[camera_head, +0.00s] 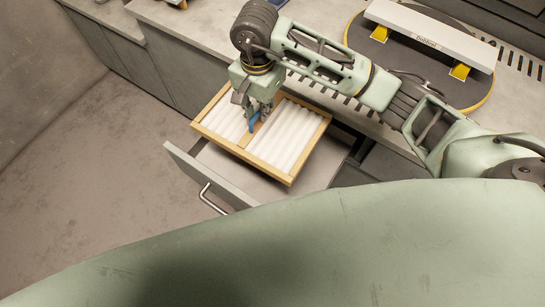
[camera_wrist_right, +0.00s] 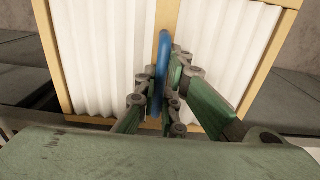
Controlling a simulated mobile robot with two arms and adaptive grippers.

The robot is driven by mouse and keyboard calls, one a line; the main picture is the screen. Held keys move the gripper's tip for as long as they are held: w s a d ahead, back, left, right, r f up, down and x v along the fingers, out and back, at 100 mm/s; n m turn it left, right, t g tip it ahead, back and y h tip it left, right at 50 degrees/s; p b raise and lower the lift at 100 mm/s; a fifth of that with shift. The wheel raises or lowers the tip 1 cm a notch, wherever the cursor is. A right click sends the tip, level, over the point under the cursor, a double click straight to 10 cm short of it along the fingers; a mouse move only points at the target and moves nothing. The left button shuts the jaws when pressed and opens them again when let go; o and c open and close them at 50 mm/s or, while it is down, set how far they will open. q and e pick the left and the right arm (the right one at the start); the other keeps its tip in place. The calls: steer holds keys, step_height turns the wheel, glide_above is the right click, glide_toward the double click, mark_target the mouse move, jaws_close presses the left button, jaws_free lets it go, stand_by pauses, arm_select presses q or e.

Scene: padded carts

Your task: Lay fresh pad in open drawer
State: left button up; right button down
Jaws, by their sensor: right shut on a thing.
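The fresh pad (camera_head: 287,136) is a white pleated panel in a light wooden frame with a middle bar; it also shows in the right wrist view (camera_wrist_right: 110,50). My right gripper (camera_head: 256,118) is shut on the blue handle (camera_wrist_right: 163,62) at the pad's middle bar. The pad is over the open drawer (camera_head: 223,180), which has a grey front and a metal handle. Whether the pad touches the drawer floor cannot be told. The pad covers much of the drawer's inside. My left gripper is not in view.
A grey counter (camera_head: 205,30) runs above the drawer, with closed cabinet fronts (camera_head: 105,45) to the left. A round dark mat (camera_head: 405,65) on the counter holds a pale labelled bar (camera_head: 430,32) on yellow supports. The floor (camera_head: 80,170) at left is clear.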

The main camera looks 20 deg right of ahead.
mark_target(274, 122)
steer(key=d+f, duration=0.1)
steer(key=s+d+f+b, duration=0.1)
steer(key=f, duration=0.3)
steer(key=shift+s+d+f, duration=0.2)
steer(key=shift+s+d, duration=0.15)
steer(key=shift+d, duration=0.05)
steer(key=shift+f, duration=4.8)
steer(key=shift+f, duration=0.25)
steer(key=c, duration=1.9)
jaws_free()
steer(key=shift+r, duration=0.1)
steer(key=shift+o, duration=0.2)
